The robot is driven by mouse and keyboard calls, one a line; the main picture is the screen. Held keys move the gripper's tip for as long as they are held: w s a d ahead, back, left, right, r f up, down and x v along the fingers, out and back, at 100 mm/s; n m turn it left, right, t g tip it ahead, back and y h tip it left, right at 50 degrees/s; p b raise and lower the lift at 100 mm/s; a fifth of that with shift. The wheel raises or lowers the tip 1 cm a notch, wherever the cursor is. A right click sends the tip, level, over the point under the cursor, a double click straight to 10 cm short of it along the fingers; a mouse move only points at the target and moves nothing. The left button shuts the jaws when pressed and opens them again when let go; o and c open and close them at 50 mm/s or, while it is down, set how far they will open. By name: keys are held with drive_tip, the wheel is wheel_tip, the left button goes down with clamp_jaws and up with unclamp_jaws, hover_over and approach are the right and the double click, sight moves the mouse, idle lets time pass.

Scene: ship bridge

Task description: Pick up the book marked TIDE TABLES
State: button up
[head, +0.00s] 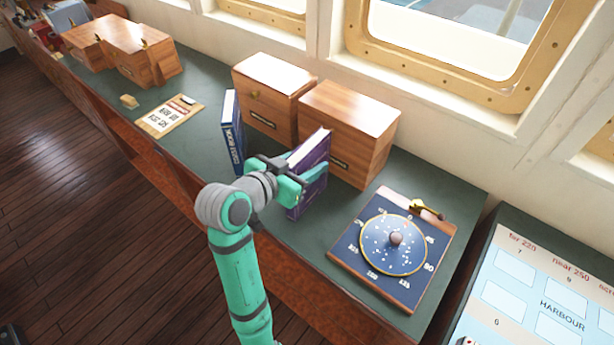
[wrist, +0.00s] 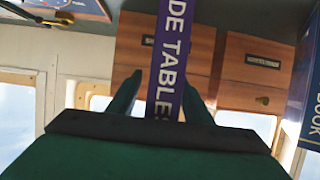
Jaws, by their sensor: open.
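The purple book marked TIDE TABLES (head: 312,174) stands upright on the green counter, in front of a wooden box. Its spine (wrist: 171,60) faces my wrist camera, and the letters "DE TABLES" show there. My gripper (head: 291,178) is at the book, with one finger on each side of the spine in the wrist view (wrist: 160,95). The jaws are open around it, and narrow gaps seem to show beside the spine. The lower part of the spine is hidden behind my gripper's body in the wrist view.
A blue book marked LOG BOOK (head: 232,135) stands left of my gripper. Wooden boxes (head: 350,125) stand close behind the purple book. A blue dial board (head: 392,245) lies to the right. A clipboard (head: 170,115) lies further left on the green counter (head: 205,82).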

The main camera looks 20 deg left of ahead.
clamp_jaws()
idle(1.3)
